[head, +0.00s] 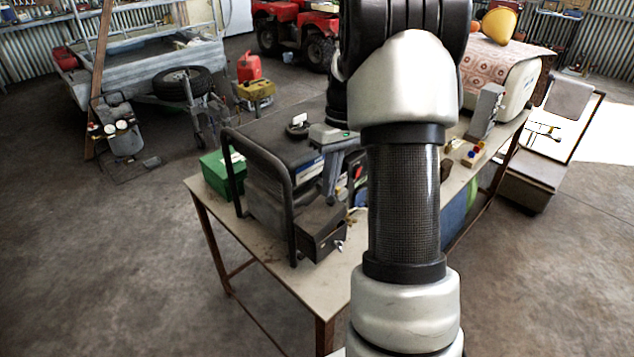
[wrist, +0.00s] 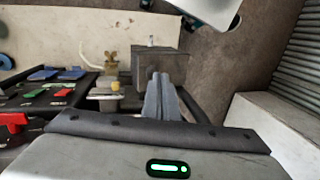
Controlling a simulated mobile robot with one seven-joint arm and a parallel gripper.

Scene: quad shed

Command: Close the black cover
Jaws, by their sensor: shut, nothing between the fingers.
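The black cover (head: 322,236) is a dark, box-like part standing out from the near end of the generator (head: 265,170), open at an angle to its panel. In the wrist view the cover (wrist: 150,64) is a dark grey block just beyond my fingertips. My gripper (head: 329,198) is shut and empty, pointing down at the cover's upper side. In the wrist view its fingers (wrist: 158,78) overlap the cover's near edge; I cannot tell if they touch. The generator's panel with red, blue and green parts (wrist: 62,92) shows at left. My arm hides part of the panel in the head view.
A tubular frame (head: 288,205) rises beside the cover. Small coloured parts (head: 470,154) lie further right. The floor in front of the table is clear.

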